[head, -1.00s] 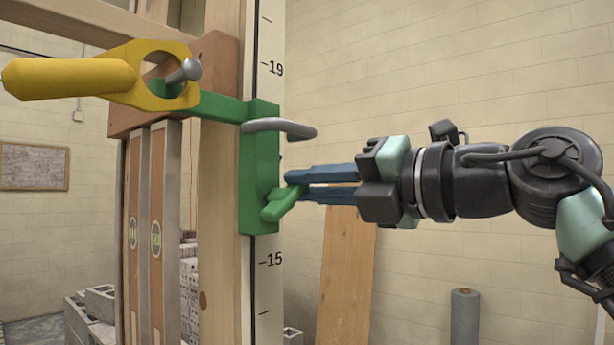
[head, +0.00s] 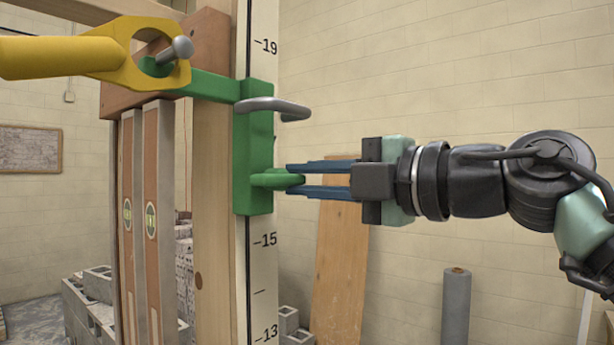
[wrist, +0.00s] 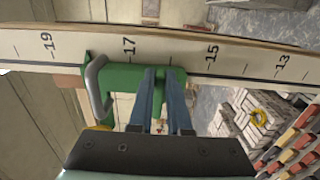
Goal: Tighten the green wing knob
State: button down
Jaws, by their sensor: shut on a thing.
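The green wing knob (head: 272,181) sticks out from the lower part of a green clamp block (head: 257,135) on a marked pole (head: 264,240). It looks roughly level in the head view. My gripper (head: 293,180) comes from the right with blue fingers, one above and one below the knob's outer end, shut on it. In the wrist view the two fingers (wrist: 164,76) reach to the block, between marks 17 and 15, and largely hide the knob. A grey bent handle (head: 272,107) is above the knob on the same block.
A yellow-handled tool (head: 95,58) hangs by its ring around a grey peg (head: 177,50) on the block's green arm. Two spirit levels (head: 150,225) stand left of the pole. A board (head: 340,270) leans on the wall, beside a grey roll (head: 456,305). Concrete blocks (head: 85,300) lie lower left.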

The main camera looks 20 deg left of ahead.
jog(key=shift+r, duration=0.1)
dwell(0.3)
jog(key=c, duration=0.9)
grip_release()
jog(key=shift+o, duration=0.2)
jog(key=shift+s+d, duration=0.1)
jog(key=shift+d, duration=0.15)
jog(key=b+v, duration=0.5)
jog(key=v, duration=0.7)
jog(key=shift+d, duration=0.2)
jog(key=shift+s+a, duration=0.1)
jog(key=shift+s, duration=0.05)
